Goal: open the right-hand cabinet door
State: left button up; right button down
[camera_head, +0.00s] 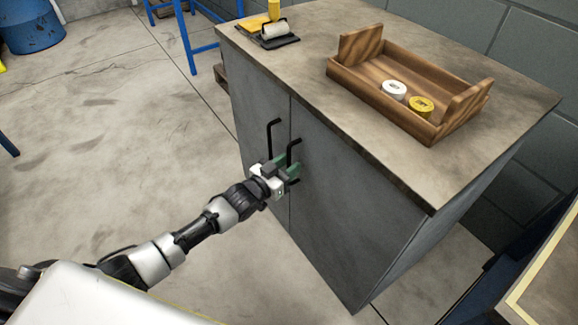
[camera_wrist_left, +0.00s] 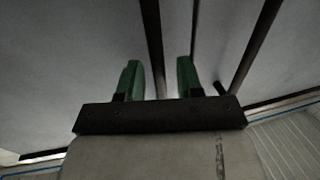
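The grey cabinet has two doors with black bar handles. The right-hand door (camera_head: 345,205) looks shut, flush with the left door (camera_head: 262,115). My left gripper (camera_head: 287,170) is at the right-hand door's handle (camera_head: 291,150) and hides part of it. In the left wrist view, the green fingers (camera_wrist_left: 159,80) are apart, with a dark handle bar (camera_wrist_left: 151,35) between them and gaps at both sides. The other handle (camera_wrist_left: 255,50) is outside the fingers, to the right. The left door's handle (camera_head: 270,138) is just left of the gripper. My right gripper is not in view.
On the cabinet top (camera_head: 300,75) stands a wooden tray (camera_head: 375,105) with a white and a yellow round item. A dark pad (camera_head: 278,42) with a pale roll lies at the back left. Blue metal legs (camera_head: 186,40) and a blue barrel (camera_head: 30,28) stand behind.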

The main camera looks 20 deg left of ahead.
pick_arm(q)
jog(key=shift+w+d, duration=0.15)
jog(key=shift+w, duration=0.05)
grip_shut()
jog(key=shift+s, duration=0.15)
